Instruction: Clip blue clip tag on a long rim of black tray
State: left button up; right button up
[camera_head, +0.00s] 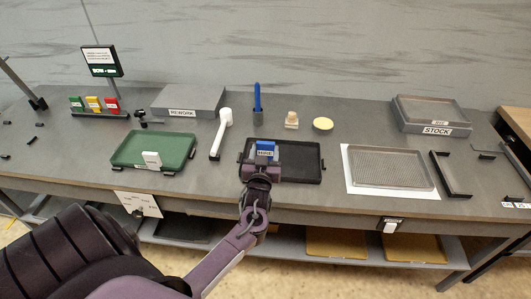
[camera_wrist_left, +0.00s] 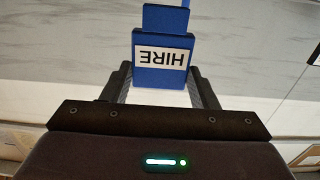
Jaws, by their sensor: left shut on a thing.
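The blue clip tag (camera_head: 266,148) has a white label and is between the fingers of my left gripper (camera_head: 263,164), which is shut on it. In the left wrist view the tag (camera_wrist_left: 163,60) stands between the fingertips (camera_wrist_left: 162,90), its label reading "HIRE" upside down. The black tray (camera_head: 304,157) lies on the bench in front of me. In the head view the tag and gripper overlap the tray's left half. The gripper hides part of the tray's near rim. I cannot tell whether the tag touches the tray. My right gripper is not in view.
A green tray (camera_head: 178,148) with a white tag stands to the left, a white-handled tool (camera_head: 219,137) between the trays. A mesh tray (camera_head: 392,167) on a white sheet lies to the right.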

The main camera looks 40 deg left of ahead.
pick_arm(q)
jog(key=shift+d+f+b, duration=0.1)
jog(key=shift+f+b, duration=0.3)
jog(key=shift+f, duration=0.15)
jog(key=shift+f+b, duration=0.3)
jog(key=shift+f, duration=0.1)
notch_tip(320, 180, down, 4)
jog(key=b, duration=0.3)
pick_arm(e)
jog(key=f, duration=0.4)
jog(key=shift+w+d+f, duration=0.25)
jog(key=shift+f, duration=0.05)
pick_arm(q)
jog(key=shift+r, duration=0.1)
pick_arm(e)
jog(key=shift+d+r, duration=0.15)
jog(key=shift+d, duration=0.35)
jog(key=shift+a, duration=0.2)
pick_arm(q)
jog(key=shift+f+b, duration=1.1)
jog(key=shift+f, duration=0.6)
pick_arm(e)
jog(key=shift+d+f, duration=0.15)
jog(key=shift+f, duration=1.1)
